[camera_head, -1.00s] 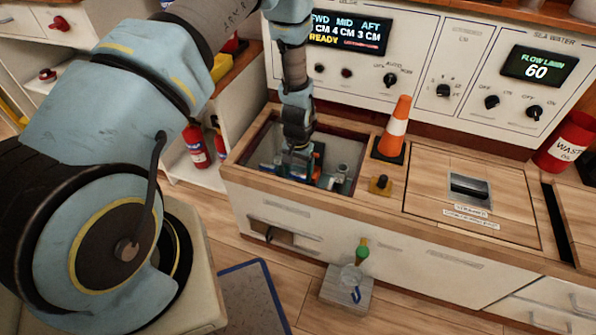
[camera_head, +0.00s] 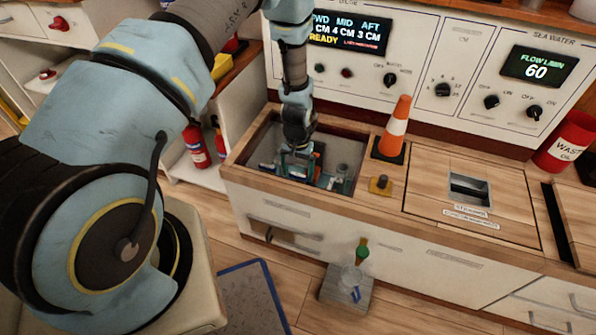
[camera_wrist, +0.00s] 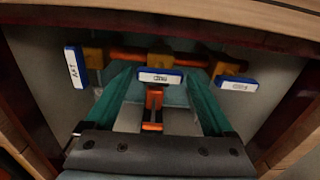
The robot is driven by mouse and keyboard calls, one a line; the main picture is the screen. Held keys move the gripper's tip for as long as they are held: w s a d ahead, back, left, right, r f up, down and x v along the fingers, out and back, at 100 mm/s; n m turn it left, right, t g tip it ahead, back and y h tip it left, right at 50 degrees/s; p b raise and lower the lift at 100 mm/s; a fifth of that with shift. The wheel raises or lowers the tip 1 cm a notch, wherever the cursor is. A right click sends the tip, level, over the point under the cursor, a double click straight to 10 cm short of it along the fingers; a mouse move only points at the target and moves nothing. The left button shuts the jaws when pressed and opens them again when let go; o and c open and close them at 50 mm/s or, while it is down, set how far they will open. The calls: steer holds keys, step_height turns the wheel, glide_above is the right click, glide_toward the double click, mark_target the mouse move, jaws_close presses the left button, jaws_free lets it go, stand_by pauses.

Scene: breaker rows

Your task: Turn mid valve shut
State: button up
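The middle valve handle (camera_wrist: 160,76), a blue bar with a white label, lies crosswise in the wrist view, on the pipework in an open recess in the counter. My gripper (camera_wrist: 159,71) is open, with one green finger at each end of this handle. Whether the fingers touch it I cannot tell. A left handle (camera_wrist: 75,68) stands nearly upright in the picture, and a right handle (camera_wrist: 236,84) lies crosswise; their labels are hard to read. In the head view my gripper (camera_head: 298,170) is down inside the recess (camera_head: 345,152) and hides most of the middle handle.
Wooden recess walls (camera_wrist: 268,22) surround the valves closely. A display (camera_head: 346,31) reads FWD, MID 4 CM, AFT 3 CM, READY.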

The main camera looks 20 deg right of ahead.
mark_target(298, 175)
steer(key=shift+r, duration=0.1)
step_height(298, 175, up, 11)
steer(key=shift+f+p, duration=0.2)
steer(key=shift+p, duration=0.2)
stand_by(0.4)
steer(key=w+a+r+n, duration=0.2)
steer(key=w+a+r, duration=0.2)
steer(key=a+r, duration=0.55)
steer(key=s+a+r+n+t, duration=0.1)
steer(key=s+a+r+n, duration=0.2)
steer(key=a+r, duration=0.6)
steer(key=s+a+r+n+t, duration=0.15)
steer(key=s+a+r, duration=0.25)
steer(key=a+r, duration=0.55)
step_height(298, 175, up, 15)
steer(key=a+p, duration=0.2)
steer(key=p, duration=1.5)
steer(key=shift+s+a+n+g, duration=0.2)
steer(key=shift+a+n+g, duration=0.15)
steer(key=shift+g, duration=0.1)
